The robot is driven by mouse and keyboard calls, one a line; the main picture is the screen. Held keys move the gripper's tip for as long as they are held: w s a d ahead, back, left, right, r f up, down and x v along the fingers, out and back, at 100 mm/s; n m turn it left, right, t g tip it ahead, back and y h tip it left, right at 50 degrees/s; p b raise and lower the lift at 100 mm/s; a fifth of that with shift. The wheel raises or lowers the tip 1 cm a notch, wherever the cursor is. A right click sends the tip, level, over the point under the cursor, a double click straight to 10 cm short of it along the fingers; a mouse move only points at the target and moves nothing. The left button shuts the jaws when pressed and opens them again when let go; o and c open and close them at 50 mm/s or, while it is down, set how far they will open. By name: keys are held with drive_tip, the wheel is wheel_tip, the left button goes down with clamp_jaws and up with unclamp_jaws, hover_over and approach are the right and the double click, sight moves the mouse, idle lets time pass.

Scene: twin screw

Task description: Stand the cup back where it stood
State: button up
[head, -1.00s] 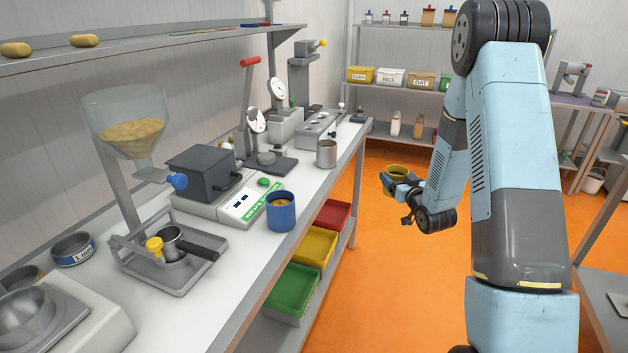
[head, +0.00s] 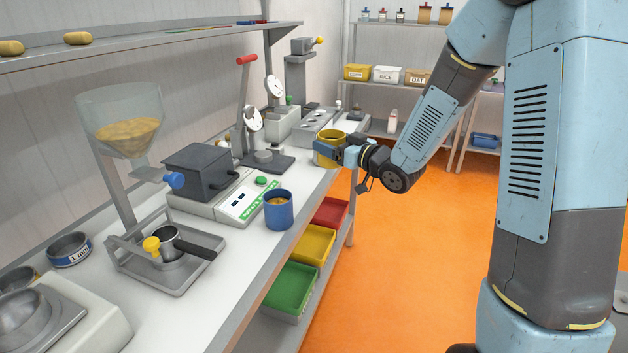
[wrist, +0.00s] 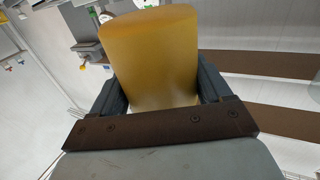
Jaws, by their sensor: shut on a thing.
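My gripper (head: 332,150) is shut on a yellow cup (head: 329,136) at the right edge of the workbench, toward its far end. In the wrist view the cup (wrist: 150,60) fills the space between the two dark fingers (wrist: 160,88). The cup looks roughly upright in the head view. I cannot tell whether its base touches the bench or is held above it. A blue cup (head: 279,213) with tan contents stands on the bench (head: 240,262) nearer to me, apart from the gripper.
A dark press with a red handle (head: 247,60) and dial gauges stand left of the held cup. A scale (head: 240,204) and a hopper (head: 120,120) are nearer. Red, yellow and green bins (head: 290,289) sit below the bench edge. The orange floor to the right is open.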

drive_tip(key=shift+s+a+r, duration=0.35)
drive_tip(key=shift+a, duration=0.1)
drive_tip(key=shift+a+g, duration=0.25)
drive_tip(key=shift+g, duration=0.05)
drive_tip(key=w+a+f, duration=0.1)
drive_tip(key=w+f, duration=0.2)
drive_tip(key=w, duration=0.1)
drive_tip(key=w+a+f, duration=0.2)
drive_tip(key=w+f, duration=0.1)
drive_tip(key=w, duration=0.1)
drive_tip(key=w+a+f, duration=0.1)
drive_tip(key=w+f, duration=0.2)
drive_tip(key=w, duration=0.1)
drive_tip(key=shift+w+a+f, duration=0.15)
drive_tip(key=shift+w+a, duration=0.05)
drive_tip(key=shift+w, duration=0.05)
drive_tip(key=shift+w+f, duration=0.1)
drive_tip(key=shift+f, duration=0.1)
wheel_tip(320, 180, down, 3)
drive_tip(key=shift+w+f, duration=0.1)
